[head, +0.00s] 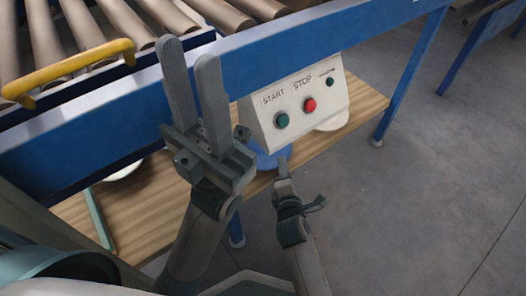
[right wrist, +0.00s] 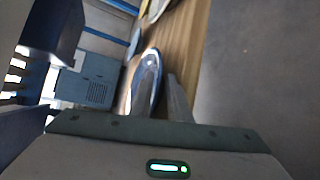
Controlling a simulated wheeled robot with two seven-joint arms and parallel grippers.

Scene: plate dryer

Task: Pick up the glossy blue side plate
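The glossy blue side plate (head: 268,158) lies on the wooden shelf below the control box, partly hidden by the box and my left gripper. In the right wrist view the blue plate (right wrist: 146,80) appears as a narrow oval directly ahead. My right gripper (head: 283,166) is at its near edge. One finger shows just right of the plate in the right wrist view; the other is hidden, so I cannot tell whether they close on it. My left gripper (head: 195,72) is open and empty, fingers pointing up, in front of the blue beam.
The control box (head: 295,103) with START and STOP buttons hangs over the wooden shelf (head: 150,205). A yellow handle (head: 70,68) is near the rollers. The floor (head: 420,190) at right is clear.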

